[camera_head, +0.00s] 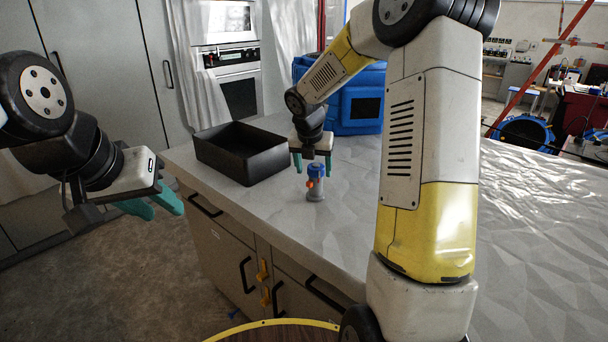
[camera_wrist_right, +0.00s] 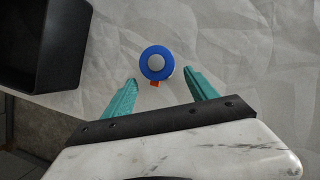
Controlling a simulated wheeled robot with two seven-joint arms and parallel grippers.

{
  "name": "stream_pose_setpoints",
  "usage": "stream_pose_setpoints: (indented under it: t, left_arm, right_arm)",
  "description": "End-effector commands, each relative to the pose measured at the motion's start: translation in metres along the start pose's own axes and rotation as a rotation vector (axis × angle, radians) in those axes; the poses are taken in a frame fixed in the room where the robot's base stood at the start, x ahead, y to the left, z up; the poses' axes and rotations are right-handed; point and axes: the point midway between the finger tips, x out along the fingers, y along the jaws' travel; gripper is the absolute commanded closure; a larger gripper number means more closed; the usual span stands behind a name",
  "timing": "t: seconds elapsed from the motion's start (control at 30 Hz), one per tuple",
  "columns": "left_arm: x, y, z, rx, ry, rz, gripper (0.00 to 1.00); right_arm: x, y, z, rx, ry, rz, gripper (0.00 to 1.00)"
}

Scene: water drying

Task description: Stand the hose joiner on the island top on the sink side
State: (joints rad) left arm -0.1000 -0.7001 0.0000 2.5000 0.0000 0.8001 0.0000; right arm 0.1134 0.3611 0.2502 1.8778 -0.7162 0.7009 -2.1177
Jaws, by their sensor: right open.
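The hose joiner (camera_head: 315,184) stands upright on the island top (camera_head: 345,215), near its front edge. It has a blue cap, an orange part on its side and a grey lower body. In the right wrist view the joiner (camera_wrist_right: 157,64) shows from above as a blue ring with a grey centre. My right gripper (camera_head: 312,163) is open above and around the level of its top, with teal fingers either side; the right wrist view shows the gripper (camera_wrist_right: 158,92) with clear gaps to the joiner. My left gripper (camera_head: 154,207) hangs left of the island, fingers apart and empty.
A black open bin (camera_head: 243,165) stands on the island left of the joiner and also shows in the right wrist view (camera_wrist_right: 60,75). A blue container (camera_head: 350,115) stands behind. My right arm hides part of the top. The right side is clear.

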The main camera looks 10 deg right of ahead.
Motion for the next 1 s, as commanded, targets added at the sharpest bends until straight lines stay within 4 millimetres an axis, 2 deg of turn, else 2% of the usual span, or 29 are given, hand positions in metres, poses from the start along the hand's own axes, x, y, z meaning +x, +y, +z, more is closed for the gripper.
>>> stream_pose_setpoints:
  t: [0.1, 0.33, 0.47, 0.57, 0.7, 0.9, 1.0]
  left_arm:
    - [0.000, 0.000, 0.000, 0.000, 0.000, 0.000, 0.64]
    - [0.000, 0.000, 0.000, 0.000, 0.000, 0.000, 0.64]
    - [0.000, 0.000, 0.000, 0.000, 0.000, 0.000, 0.64]
    - [0.000, 0.000, 0.000, 0.000, 0.000, 0.000, 0.64]
    - [0.000, 0.000, 0.000, 0.000, 0.000, 0.000, 0.64]
    - [0.000, 0.000, 0.000, 0.000, 0.000, 0.000, 0.64]
    - [0.000, 0.000, 0.000, 0.000, 0.000, 0.000, 0.64]
  right_arm:
    - [-0.022, -0.001, 0.001, 0.002, -0.003, 0.000, 0.33]
    - [-0.045, -0.001, -0.001, 0.023, -0.001, 0.001, 0.33]
    - [-0.072, -0.011, -0.012, 0.213, -0.007, 0.012, 0.33]
    - [-0.106, -0.026, -0.033, 0.521, -0.008, 0.036, 0.33]
    - [-0.154, -0.050, -0.075, 1.068, 0.027, 0.090, 0.33]
    - [-0.201, -0.079, -0.145, 1.853, 0.176, 0.171, 0.33]
    - [-0.215, -0.087, -0.176, 2.187, 0.290, 0.190, 0.33]
